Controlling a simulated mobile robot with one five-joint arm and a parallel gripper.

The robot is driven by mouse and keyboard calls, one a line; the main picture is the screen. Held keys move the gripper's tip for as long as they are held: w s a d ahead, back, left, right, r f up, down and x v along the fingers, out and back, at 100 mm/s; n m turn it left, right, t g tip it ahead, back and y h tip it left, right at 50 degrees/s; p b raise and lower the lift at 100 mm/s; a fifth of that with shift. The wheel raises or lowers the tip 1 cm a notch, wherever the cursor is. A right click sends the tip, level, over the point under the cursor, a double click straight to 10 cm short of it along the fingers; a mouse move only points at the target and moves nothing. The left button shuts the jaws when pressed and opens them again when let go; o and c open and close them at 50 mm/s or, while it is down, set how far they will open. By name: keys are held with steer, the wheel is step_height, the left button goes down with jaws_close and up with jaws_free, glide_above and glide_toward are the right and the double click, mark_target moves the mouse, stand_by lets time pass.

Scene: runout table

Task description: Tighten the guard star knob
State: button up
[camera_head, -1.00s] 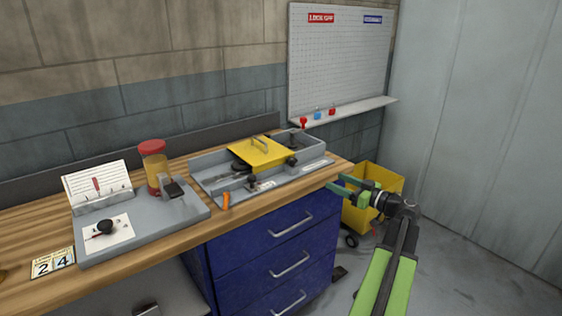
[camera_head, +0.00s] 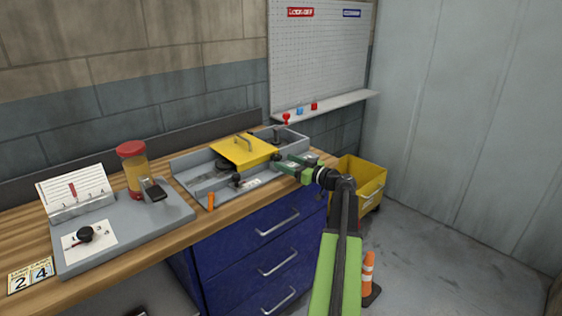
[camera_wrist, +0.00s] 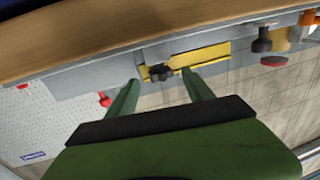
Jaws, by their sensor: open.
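The yellow guard (camera_head: 247,150) with a handle on top sits over the grey tray on the bench. The dark star knob (camera_wrist: 160,73) is at the guard's edge in the wrist view, where the yellow guard (camera_wrist: 205,55) also shows. My gripper (camera_wrist: 161,78) is open, with a green finger on either side of the knob in that view. I cannot tell how far the fingertips are from the knob. In the head view my gripper (camera_head: 282,165) is at the guard's right side, low over the tray, and partly covers that area.
The grey tray (camera_head: 190,170) has low walls. An orange peg (camera_head: 211,200) stands at its front edge. A grey board (camera_head: 165,215) with a red-capped jar (camera_head: 133,165) is to the left. Blue drawers (camera_head: 250,240) are below. A yellow bin (camera_head: 362,180) and traffic cone (camera_head: 368,270) stand at right.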

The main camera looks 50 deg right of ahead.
mark_target(276, 159)
steer(key=shift+w+a, duration=0.1)
steer(key=shift+w, duration=1.35)
